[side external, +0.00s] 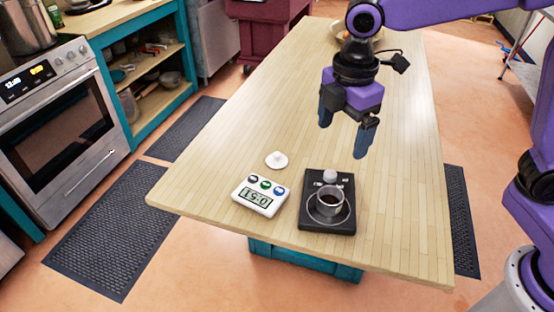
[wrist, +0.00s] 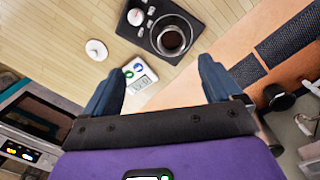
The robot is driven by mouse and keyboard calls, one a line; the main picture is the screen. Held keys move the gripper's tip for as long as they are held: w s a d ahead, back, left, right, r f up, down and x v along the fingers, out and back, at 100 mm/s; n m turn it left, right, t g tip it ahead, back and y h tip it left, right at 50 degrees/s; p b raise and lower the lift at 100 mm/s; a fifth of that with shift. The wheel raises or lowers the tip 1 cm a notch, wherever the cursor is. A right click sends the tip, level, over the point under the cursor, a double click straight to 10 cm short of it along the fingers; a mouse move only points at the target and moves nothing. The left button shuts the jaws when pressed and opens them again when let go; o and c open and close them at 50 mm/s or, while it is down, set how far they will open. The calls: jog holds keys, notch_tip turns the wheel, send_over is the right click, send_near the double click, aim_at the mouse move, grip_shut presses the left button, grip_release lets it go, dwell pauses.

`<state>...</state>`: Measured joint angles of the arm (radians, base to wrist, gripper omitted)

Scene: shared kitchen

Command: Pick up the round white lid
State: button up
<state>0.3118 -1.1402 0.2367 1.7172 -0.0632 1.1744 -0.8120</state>
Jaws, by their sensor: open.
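The round white lid (side external: 277,160) lies flat on the wooden table with its small knob up, just behind the white timer. In the wrist view the lid (wrist: 96,50) sits at the upper left, beyond the tip of the left finger. My gripper (side external: 343,132) is open and empty. It hangs above the table, to the right of the lid in the side view and clear of it. In the wrist view my gripper's (wrist: 160,70) two blue fingers are spread apart with nothing between them but the timer and table beyond.
A white timer (side external: 260,195) with three buttons lies in front of the lid.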

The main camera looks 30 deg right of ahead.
jog(key=w+a+n, duration=0.3)
jog(key=w+a, duration=0.2)
jog(key=w, duration=0.6)
jog(key=n+h, duration=0.1)
jog(key=n, duration=0.2)
send_near(276, 154)
jog(key=f, duration=0.6)
jog(key=d+f, duration=0.1)
jog(key=f, duration=0.2)
jog(key=shift+w+d+f, duration=0.1)
jog(key=shift+w+f, duration=0.1)
jog(key=shift+f, duration=0.15)
jog(key=c, duration=1.1)
